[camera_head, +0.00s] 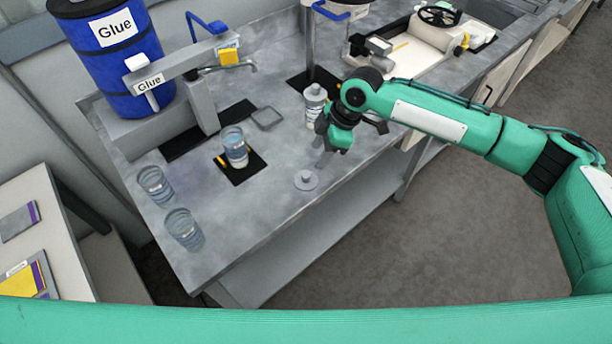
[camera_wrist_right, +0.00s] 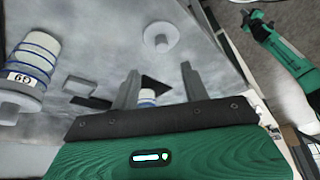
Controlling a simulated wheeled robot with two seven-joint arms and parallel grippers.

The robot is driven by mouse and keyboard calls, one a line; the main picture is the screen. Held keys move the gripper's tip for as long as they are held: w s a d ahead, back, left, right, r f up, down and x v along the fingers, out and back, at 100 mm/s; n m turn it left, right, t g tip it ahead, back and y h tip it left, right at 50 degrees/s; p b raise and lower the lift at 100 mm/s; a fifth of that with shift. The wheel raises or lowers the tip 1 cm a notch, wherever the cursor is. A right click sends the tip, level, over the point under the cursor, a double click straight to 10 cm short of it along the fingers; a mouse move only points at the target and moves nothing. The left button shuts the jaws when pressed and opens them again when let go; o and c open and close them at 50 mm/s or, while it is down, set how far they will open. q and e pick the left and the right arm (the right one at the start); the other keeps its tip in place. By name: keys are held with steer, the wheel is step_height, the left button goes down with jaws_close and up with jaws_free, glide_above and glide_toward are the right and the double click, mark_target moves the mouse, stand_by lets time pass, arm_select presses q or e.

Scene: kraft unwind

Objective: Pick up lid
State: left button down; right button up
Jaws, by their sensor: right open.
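The lid (camera_head: 306,180) is a flat grey disc with a small raised knob. It lies on the grey bench near the front edge, with nothing on it. It also shows at the top of the right wrist view (camera_wrist_right: 160,40), beyond the fingertips. My right gripper (camera_head: 328,146) is above the bench, up and to the right of the lid in the head view. Its two fingers stand apart in the right wrist view (camera_wrist_right: 159,78), with no lid between them. In that view another green arm of mine shows at the upper right; its gripper end is too small to read.
A labelled jar (camera_head: 313,108) with a grey top stands close behind my right gripper. A glass (camera_head: 235,147) stands on a black mat. Two more glasses (camera_head: 156,185) (camera_head: 184,229) stand at the left. A blue glue drum (camera_head: 112,55) is behind.

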mark_target(306, 174)
steer(key=x, duration=0.3)
steer(key=shift+a+f+p, duration=0.1)
steer(key=shift+f+p, duration=0.05)
steer(key=shift+p, duration=0.15)
steer(key=shift+s+a+f+p, duration=0.1)
steer(key=shift+f+p, duration=0.3)
steer(key=shift+p, duration=0.05)
steer(key=p+x, duration=0.2)
steer(key=x, duration=0.2)
steer(key=shift+s+f, duration=0.15)
steer(key=shift+f, duration=0.25)
jaws_close()
